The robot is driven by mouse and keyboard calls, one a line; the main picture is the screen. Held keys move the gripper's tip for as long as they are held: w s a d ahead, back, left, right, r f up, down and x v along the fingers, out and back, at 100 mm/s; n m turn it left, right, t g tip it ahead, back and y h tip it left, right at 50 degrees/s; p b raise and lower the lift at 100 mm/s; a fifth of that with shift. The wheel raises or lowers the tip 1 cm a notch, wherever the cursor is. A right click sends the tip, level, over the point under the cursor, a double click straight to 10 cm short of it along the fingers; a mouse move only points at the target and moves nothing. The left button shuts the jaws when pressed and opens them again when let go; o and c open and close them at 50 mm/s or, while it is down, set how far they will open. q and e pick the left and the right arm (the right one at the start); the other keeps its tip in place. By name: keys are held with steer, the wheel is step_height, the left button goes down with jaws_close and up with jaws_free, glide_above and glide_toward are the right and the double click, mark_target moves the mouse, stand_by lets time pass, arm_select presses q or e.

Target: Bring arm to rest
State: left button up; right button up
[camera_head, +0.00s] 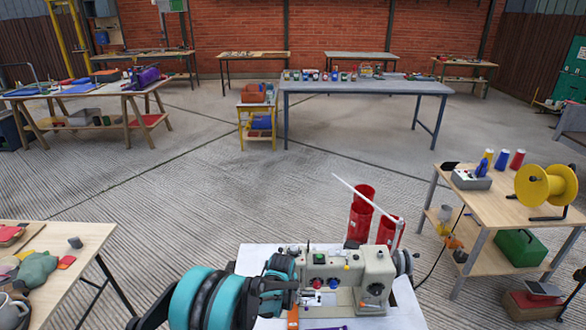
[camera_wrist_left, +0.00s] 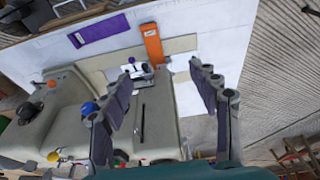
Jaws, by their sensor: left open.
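My left arm, with teal and black links, comes into the head view at the bottom left and reaches over a white-topped table (camera_head: 405,309). My left gripper (camera_wrist_left: 162,68) shows in the wrist view with its two fingers spread wide and nothing between them. A beige sewing machine (camera_head: 376,275) stands on the table, close beside the arm. In the wrist view the sewing machine (camera_wrist_left: 57,118) lies below and left of the fingers, partly hidden by the left finger. My right gripper is in neither view.
An orange item (camera_wrist_left: 153,44) and a purple item (camera_wrist_left: 99,30) lie on the white tabletop. Red cylinders (camera_head: 361,214) stand behind the machine. A table with a yellow spool (camera_head: 545,186) is at the right, a wooden table (camera_head: 75,245) at the left. The floor between is clear.

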arm_select(q)
steer(key=s+a+r+t, duration=0.1)
steer(key=s+a+r, duration=0.25)
steer(key=r, duration=0.35)
steer(key=s+a+r, duration=0.2)
steer(key=s+r, duration=0.2)
steer(key=r, duration=0.3)
steer(key=s+a+r+t, duration=0.1)
steer(key=s+a+r, duration=0.25)
steer(key=r, duration=0.35)
steer(key=s+a+r+t, duration=0.1)
steer(key=s+a, duration=0.2)
steer(key=s, duration=0.6)
steer(key=s+a+r+t, duration=0.1)
steer(key=s+a+r, duration=0.1)
steer(key=s, duration=0.6)
steer(key=shift+s+a, duration=0.4)
steer(key=shift+a, duration=0.1)
steer(key=shift+f, duration=0.1)
